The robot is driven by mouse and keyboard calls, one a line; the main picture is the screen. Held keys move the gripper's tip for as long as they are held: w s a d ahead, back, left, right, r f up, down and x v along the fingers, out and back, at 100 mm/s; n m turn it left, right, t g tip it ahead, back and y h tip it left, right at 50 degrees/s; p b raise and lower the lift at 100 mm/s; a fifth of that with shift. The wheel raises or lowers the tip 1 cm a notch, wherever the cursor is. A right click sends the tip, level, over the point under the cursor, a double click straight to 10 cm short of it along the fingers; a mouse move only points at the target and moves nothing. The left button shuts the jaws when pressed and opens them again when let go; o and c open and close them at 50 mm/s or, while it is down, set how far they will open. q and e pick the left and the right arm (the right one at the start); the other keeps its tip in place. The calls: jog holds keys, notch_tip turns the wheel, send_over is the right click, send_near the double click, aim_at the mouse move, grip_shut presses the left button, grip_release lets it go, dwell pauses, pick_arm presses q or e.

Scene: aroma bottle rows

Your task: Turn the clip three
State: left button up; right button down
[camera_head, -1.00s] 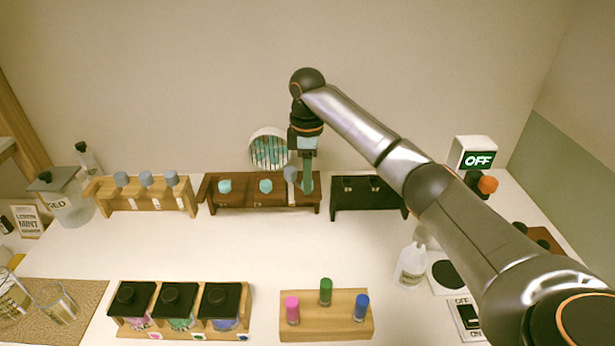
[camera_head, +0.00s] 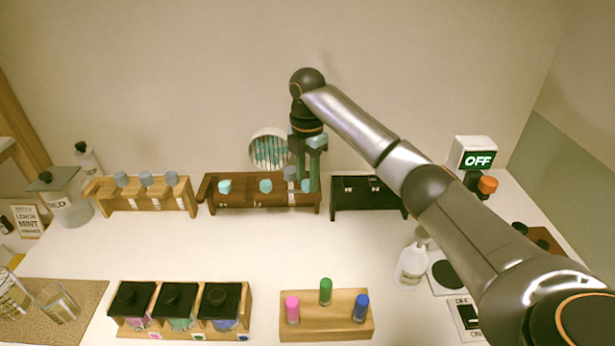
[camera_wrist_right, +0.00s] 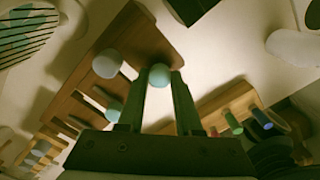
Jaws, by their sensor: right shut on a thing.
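The dark brown rack (camera_head: 240,208) stands at the back, with teal round knobs at its left (camera_head: 224,187) and middle (camera_head: 266,186). I cannot make out clip numbers. My left gripper is not in view.
A light wood rack (camera_head: 150,204) with several grey-blue knobs stands left, a black rack (camera_head: 365,207) right. In front are black-lidded jars (camera_head: 178,300) and a wooden block (camera_head: 325,333) with coloured vials. The middle counter is clear.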

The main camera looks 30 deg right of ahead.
jog(key=shift+n, duration=0.4)
jog(key=c, duration=0.6)
grip_release()
notch_tip(320, 180, up, 13)
jog(key=shift+f, duration=0.2)
dwell(0.6)
